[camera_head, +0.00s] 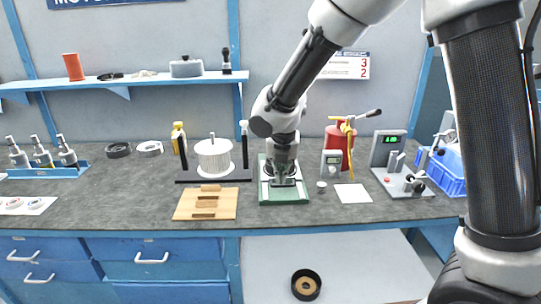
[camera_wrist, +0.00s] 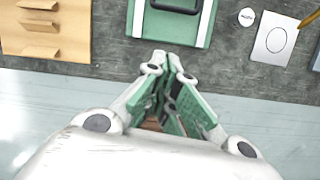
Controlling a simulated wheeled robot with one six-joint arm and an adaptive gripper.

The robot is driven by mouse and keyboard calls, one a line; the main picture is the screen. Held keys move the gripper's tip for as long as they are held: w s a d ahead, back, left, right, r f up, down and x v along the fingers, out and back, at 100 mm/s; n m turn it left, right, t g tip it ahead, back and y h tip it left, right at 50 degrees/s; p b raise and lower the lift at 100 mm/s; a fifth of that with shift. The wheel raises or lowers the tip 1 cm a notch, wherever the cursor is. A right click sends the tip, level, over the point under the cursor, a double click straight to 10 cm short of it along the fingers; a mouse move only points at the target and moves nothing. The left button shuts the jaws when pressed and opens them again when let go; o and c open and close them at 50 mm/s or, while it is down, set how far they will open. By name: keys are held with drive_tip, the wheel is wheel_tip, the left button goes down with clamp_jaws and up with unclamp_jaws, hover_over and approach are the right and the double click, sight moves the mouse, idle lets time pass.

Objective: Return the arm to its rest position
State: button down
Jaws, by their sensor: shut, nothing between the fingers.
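My gripper (camera_head: 284,182) hangs down from my arm at the middle of the workbench (camera_head: 120,215). In the head view it overlaps a green-edged base plate (camera_head: 277,199) with a pale top and covers part of it. In the wrist view my gripper's fingers (camera_wrist: 170,58) are together with nothing between them. There they point at the front edge of the green base plate (camera_wrist: 168,40), above the bench's front edge. Whether the fingertips touch anything cannot be told.
A wooden block board (camera_head: 182,211) lies left of the base plate, with a white ribbed cylinder (camera_head: 213,157) behind it. To the right are a white card (camera_head: 351,194), a red canister (camera_head: 337,147), a grey test stand (camera_head: 389,150) and a blue crate (camera_head: 447,172).

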drive_tip(key=s+d+r+m, duration=0.5)
drive_tip(key=s+d+m, duration=0.3)
drive_tip(key=m, duration=0.3)
drive_tip(key=s+d+r+m, duration=0.5)
drive_tip(key=s+d+m, duration=0.4)
drive_tip(key=d+m, duration=0.2)
drive_tip(key=s+d+r+m+t, duration=0.1)
drive_tip(key=s+d+r+m, duration=0.4)
drive_tip(key=s+d+m, duration=0.4)
drive_tip(key=d+m, duration=0.1)
drive_tip(key=m, duration=0.2)
drive_tip(key=shift+d+r, duration=0.2)
drive_tip(key=shift+r, duration=0.1)
drive_tip(key=c, duration=2.2)
unclamp_jaws()
